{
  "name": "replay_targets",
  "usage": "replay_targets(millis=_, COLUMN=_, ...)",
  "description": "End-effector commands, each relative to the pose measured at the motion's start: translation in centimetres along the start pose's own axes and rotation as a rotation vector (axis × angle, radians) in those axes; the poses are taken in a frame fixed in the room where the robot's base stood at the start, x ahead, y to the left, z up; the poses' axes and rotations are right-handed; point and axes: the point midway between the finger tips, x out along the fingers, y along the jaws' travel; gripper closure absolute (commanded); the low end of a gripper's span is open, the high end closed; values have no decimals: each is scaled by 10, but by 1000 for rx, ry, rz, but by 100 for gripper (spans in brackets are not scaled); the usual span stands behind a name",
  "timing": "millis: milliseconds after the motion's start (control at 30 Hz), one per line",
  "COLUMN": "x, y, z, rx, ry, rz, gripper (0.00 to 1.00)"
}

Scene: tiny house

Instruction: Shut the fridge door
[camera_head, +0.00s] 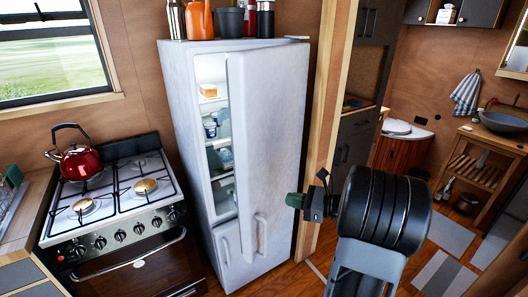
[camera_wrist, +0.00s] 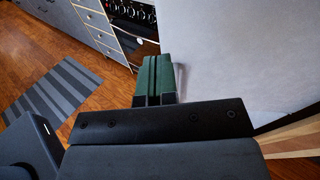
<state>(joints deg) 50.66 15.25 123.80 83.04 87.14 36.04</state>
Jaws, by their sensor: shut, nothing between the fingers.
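The tall white fridge (camera_head: 186,130) stands in the middle of the head view. Its upper door (camera_head: 270,140) is hinged on the right and stands partly open, with lit shelves and food showing on the left of it. A handle (camera_head: 260,235) is low on this door. The lower door (camera_head: 226,250) looks closed. My gripper (camera_head: 298,200) is to the right of the door, its green fingers pointing left. In the wrist view my gripper (camera_wrist: 153,75) is shut and empty, beside a pale upright surface (camera_wrist: 230,60) that looks like the fridge. I cannot tell whether they touch.
A stove (camera_head: 120,200) with a red kettle (camera_head: 75,155) stands left of the fridge. Jars and an orange pitcher (camera_head: 199,20) stand on top of the fridge. A wooden post (camera_head: 330,110) rises to its right. Wooden floor (camera_wrist: 35,60) with a striped rug (camera_wrist: 55,98) lies clear.

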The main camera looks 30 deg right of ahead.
Motion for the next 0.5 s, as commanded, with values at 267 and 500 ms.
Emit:
replay_targets(millis=267, x=-25, y=-32, z=28, rx=90, ry=-106, rz=-127, gripper=100)
replay_targets(millis=500, x=8, y=-38, z=32, rx=96, ry=-114, rz=-130, gripper=100)
